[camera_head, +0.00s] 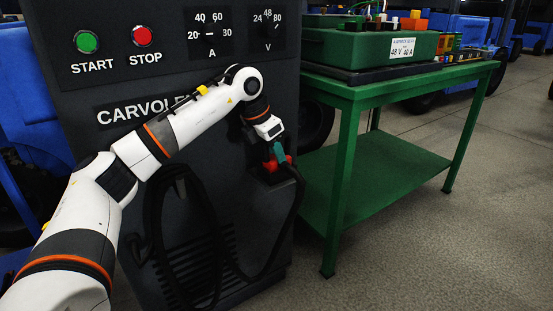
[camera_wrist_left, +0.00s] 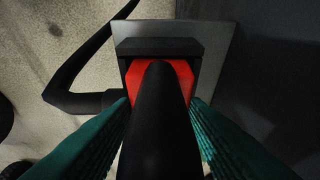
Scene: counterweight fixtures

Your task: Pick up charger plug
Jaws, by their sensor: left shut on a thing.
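The charger plug (camera_head: 272,165) shows red with black parts, low on the right of the charger's dark front. It also shows in the left wrist view as a red body with a black rounded handle (camera_wrist_left: 160,115). My left gripper (camera_head: 279,156) is at the plug, with its green fingers on both sides of the handle, shut on it. The plug's red end sits against a black holder (camera_wrist_left: 160,47) on a grey plate. Whether it is seated in the holder cannot be told. My right gripper is not in view.
The charger cabinet (camera_head: 228,100) has START and STOP buttons and two dials. A black cable (camera_head: 196,262) hangs in loops down its front. A green table (camera_head: 345,90) stands at the right, bearing a green battery (camera_head: 350,45). Open floor (camera_head: 420,240) lies at the lower right.

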